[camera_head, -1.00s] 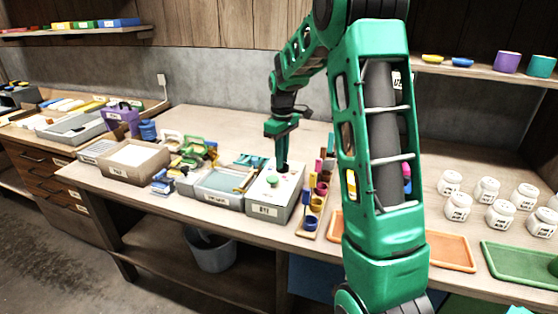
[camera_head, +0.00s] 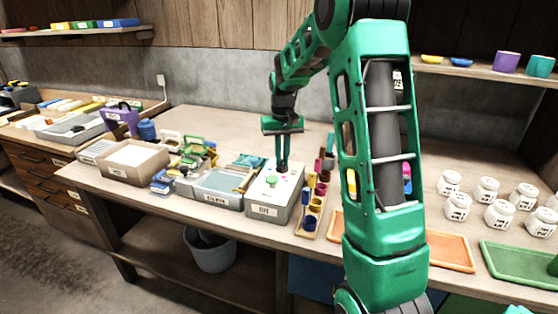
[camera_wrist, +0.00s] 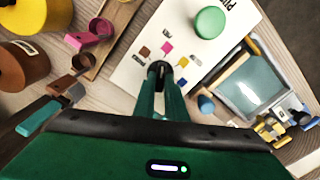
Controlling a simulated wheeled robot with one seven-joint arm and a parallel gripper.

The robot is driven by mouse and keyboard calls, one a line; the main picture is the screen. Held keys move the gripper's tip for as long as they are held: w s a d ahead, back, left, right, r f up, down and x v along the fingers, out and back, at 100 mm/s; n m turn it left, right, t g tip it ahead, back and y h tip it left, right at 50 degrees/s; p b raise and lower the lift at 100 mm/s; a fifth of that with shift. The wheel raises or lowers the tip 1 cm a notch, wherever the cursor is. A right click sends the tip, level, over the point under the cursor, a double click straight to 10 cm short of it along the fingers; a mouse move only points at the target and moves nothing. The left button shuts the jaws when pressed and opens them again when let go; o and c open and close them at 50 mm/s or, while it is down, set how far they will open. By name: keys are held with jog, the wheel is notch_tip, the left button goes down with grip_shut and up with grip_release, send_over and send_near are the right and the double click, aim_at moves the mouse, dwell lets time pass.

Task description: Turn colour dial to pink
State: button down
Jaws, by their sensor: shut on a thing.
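The dye box (camera_head: 268,211) is a grey box with a white top, standing on the bench. Its white top (camera_wrist: 132,78) fills the upper middle of the wrist view. A big green button (camera_wrist: 210,22) sits on it, and also shows in the head view (camera_head: 271,181). My gripper (camera_wrist: 160,72) points down at the top and is shut on a small dark dial, mostly hidden between the fingertips. Small colour patches ring the dial: pink (camera_wrist: 166,47), brown (camera_wrist: 145,50) and yellow (camera_wrist: 183,61). Which patch the dial points at is unclear. The gripper also shows in the head view (camera_head: 282,168).
A rack of coloured cups (camera_head: 313,203) stands close right of the box. A grey tray with a bluish inside (camera_head: 219,182) stands close left. White jars (camera_head: 487,190) and an orange tray (camera_head: 450,250) are farther right. The bench behind the box is mostly clear.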

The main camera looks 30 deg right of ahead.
aim_at(282, 161)
jog(key=shift+m, duration=0.6)
jog(key=c, duration=1.8)
grip_release()
notch_tip(282, 161, up, 11)
jog(key=shift+f, duration=0.1)
